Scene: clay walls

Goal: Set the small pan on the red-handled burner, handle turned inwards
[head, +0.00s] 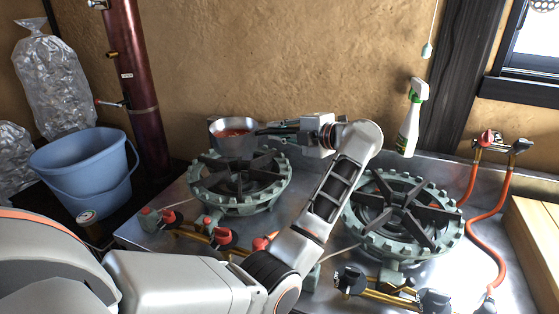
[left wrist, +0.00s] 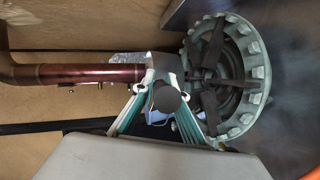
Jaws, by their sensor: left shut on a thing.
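The small pan (head: 233,146) is a metal pan with reddish contents. In the head view it shows at the back edge of the left burner (head: 240,207), its dark handle pointing right. I cannot tell whether it touches the burner. My left gripper (head: 268,131) is shut on the handle. In the left wrist view the fingers (left wrist: 160,112) close around a dark round end, probably the handle. The left burner has red-handled taps (head: 222,236) in front; it also shows in the left wrist view (left wrist: 258,72). My right gripper is out of view.
A second burner (head: 447,240) with black-handled taps (head: 350,280) stands right, partly behind my left arm. A spray bottle (head: 411,120) stands at the back wall. A blue bucket (head: 80,165) is left. Orange hoses (head: 472,222) run at right beside a wooden board (head: 535,235).

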